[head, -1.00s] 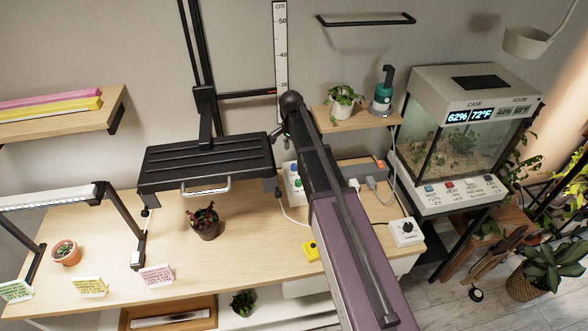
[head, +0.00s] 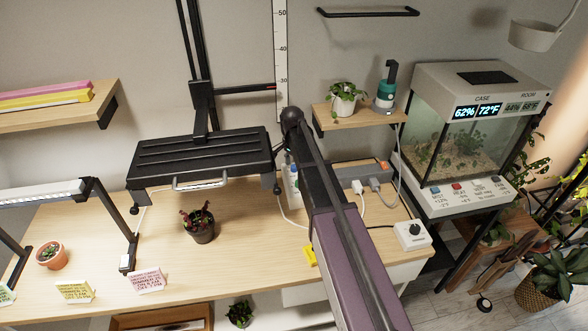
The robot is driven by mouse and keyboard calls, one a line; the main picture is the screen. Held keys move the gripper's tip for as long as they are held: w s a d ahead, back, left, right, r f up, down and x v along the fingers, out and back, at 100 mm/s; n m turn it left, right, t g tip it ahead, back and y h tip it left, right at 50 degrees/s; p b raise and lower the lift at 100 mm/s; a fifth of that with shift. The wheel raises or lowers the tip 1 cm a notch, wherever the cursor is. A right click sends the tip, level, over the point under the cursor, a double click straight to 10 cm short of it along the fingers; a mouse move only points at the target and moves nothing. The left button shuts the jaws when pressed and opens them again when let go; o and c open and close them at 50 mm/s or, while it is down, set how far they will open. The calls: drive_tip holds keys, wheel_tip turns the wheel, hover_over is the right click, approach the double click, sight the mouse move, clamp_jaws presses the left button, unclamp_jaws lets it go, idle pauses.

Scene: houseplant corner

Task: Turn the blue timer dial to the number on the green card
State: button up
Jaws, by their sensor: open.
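A white panel (head: 289,186) with small coloured round parts, blue and green among them, stands at the back of the bench. My arm covers much of it, and I cannot read its numbers or dial setting. The green card (head: 5,296) stands at the far left, cut by the picture's edge; its print is unreadable here. A pink card (head: 146,281) and a yellow card (head: 75,291) stand to its right. My gripper is not seen; my arm rises across the middle of the view and hides what is behind it.
A white box with a black dial (head: 411,235) sits at the bench's right end, near a grey power strip (head: 360,175) with cables. A dark potted plant (head: 200,226) stands under a black lamp (head: 203,158). A glass terrarium (head: 458,140) stands right.

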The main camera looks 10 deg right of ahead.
drive_tip(key=shift+f, duration=0.2)
clamp_jaws()
idle(0.3)
drive_tip(key=shift+n, duration=0.4)
drive_tip(key=n, duration=0.7)
drive_tip(key=shift+s+n, duration=0.1)
drive_tip(key=shift+n, duration=0.3)
drive_tip(key=n, duration=0.4)
drive_tip(key=shift+n+t, duration=0.3)
drive_tip(key=shift+t, duration=0.1)
drive_tip(key=shift+n, duration=2.3)
